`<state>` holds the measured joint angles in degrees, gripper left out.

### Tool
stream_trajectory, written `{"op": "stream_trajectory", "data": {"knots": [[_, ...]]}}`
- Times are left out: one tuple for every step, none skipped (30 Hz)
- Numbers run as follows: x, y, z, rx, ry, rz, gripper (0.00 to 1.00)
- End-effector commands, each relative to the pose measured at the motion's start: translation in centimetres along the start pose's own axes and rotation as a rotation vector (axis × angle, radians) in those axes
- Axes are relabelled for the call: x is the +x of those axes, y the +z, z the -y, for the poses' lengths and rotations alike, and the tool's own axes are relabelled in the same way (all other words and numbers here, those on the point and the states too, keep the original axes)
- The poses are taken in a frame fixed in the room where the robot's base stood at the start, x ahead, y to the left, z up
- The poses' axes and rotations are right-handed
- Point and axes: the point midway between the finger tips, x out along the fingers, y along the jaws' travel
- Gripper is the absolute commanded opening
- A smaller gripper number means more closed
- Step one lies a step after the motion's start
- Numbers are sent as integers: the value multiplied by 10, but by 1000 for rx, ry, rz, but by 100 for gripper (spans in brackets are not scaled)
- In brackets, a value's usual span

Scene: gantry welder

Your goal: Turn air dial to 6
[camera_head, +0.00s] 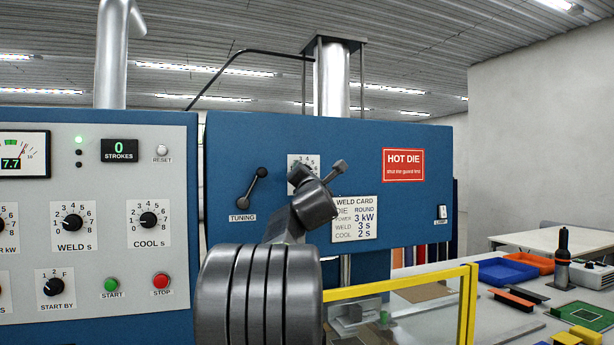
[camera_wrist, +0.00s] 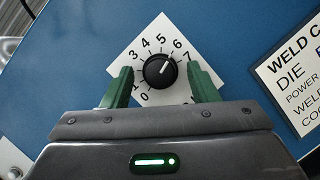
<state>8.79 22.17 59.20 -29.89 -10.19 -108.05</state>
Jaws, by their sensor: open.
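The air dial is a black round knob (camera_wrist: 158,71) on a white square plate (camera_wrist: 160,38), numbered 0 to 7, which looks tilted in the wrist view. Its white pointer line points up and slightly right, at or close to the 6. My gripper (camera_wrist: 158,76) is open, with one green finger on each side of the knob and a gap to it on both sides. In the head view my gripper (camera_head: 318,176) is in front of the dial's plate (camera_head: 301,159) and hides most of it.
A weld card (camera_head: 354,218) is just right of the dial, and a tuning lever (camera_head: 252,187) is to the left. A red hot die sign (camera_head: 403,165) is further right. A yellow-framed guard (camera_head: 400,285) stands below. The left panel (camera_head: 105,190) carries other dials and buttons.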

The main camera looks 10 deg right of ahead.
Motion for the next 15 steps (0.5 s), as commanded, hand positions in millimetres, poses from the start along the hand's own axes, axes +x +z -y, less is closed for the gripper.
{"op": "stream_trajectory", "data": {"knots": [[0,0,0,0,0,0,54],[-1,0,0,0,0,0,54],[-3,0,0,0,0,0,54],[-5,-1,0,0,0,0,54],[-7,-1,1,0,0,0,54],[-12,-1,1,0,0,0,54],[-16,-1,1,0,1,1,54],[-20,-1,1,0,1,1,54],[-27,-2,2,0,1,1,54],[-33,-2,2,0,1,2,54],[-38,-2,2,-1,1,1,54],[-47,-1,2,-1,2,2,54],[-53,-2,2,-1,1,1,54],[-59,-2,2,-1,1,2,54],[-67,-2,2,-1,0,1,54]]}}
